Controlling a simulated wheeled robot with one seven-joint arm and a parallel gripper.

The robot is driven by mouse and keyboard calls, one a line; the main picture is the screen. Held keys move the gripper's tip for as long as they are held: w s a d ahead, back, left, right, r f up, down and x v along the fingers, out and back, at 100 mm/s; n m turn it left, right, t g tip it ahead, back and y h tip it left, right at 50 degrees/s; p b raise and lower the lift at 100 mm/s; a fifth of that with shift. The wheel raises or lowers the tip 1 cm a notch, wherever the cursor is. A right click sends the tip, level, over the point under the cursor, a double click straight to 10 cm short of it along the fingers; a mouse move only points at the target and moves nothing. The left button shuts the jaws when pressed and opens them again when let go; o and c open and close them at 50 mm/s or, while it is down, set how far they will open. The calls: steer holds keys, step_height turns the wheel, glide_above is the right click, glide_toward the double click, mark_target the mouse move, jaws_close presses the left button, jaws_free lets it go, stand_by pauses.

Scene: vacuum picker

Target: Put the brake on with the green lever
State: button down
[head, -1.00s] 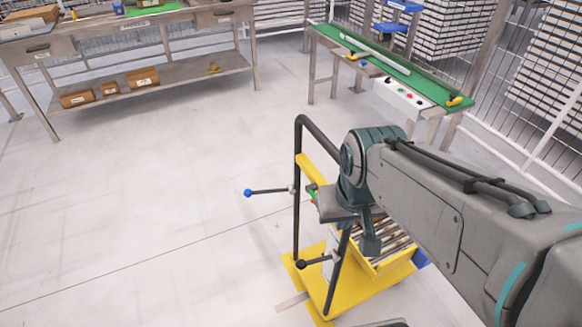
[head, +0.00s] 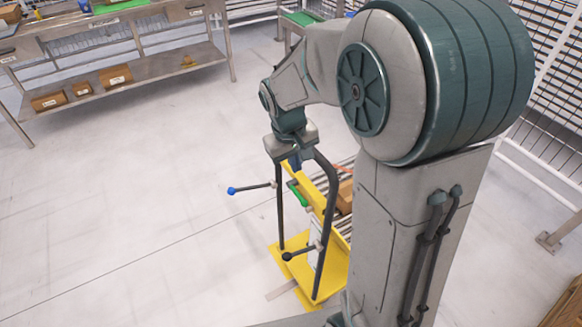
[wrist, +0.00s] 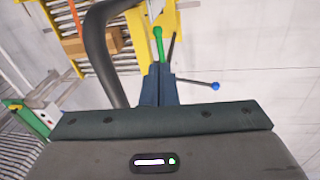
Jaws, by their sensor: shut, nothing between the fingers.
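The green lever (head: 298,193) sits on the yellow cart (head: 276,256), between the two posts of its dark handle frame. My gripper (head: 294,163) is above the lever, close to the top of the frame. In the wrist view, my gripper's dark blue fingers (wrist: 158,88) are together and empty. The green lever (wrist: 158,42) shows just beyond their tips, with its rounded end pointing away. I cannot tell whether they touch. A black lever with a blue ball (head: 232,190) sticks out to the left; in the wrist view its ball (wrist: 215,86) is at the right.
A lever with a black ball (head: 287,256) sticks out lower on the cart. The dark frame tube (wrist: 104,50) is close beside my fingers. A cardboard box (head: 345,194) lies on the cart's rollers. Open floor lies to the left; a steel workbench (head: 150,72) stands behind.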

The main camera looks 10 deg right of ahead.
mark_target(298, 196)
steer(key=shift+n, duration=0.4)
steer(key=w, duration=0.1)
steer(key=w+f, duration=0.1)
steer(key=w+a+f, duration=0.1)
steer(key=shift+w+p, duration=0.2)
steer(key=shift+p, duration=0.15)
steer(key=d+f, duration=0.1)
steer(key=f, duration=0.3)
steer(key=f+p, duration=0.1)
steer(key=f, duration=0.4)
steer(key=d+f+p, duration=0.1)
steer(key=f, duration=0.3)
steer(key=shift+w+d+f, duration=0.3)
steer(key=shift+w, duration=0.1)
steer(key=shift+f+b, duration=0.1)
steer(key=shift+b, duration=0.25)
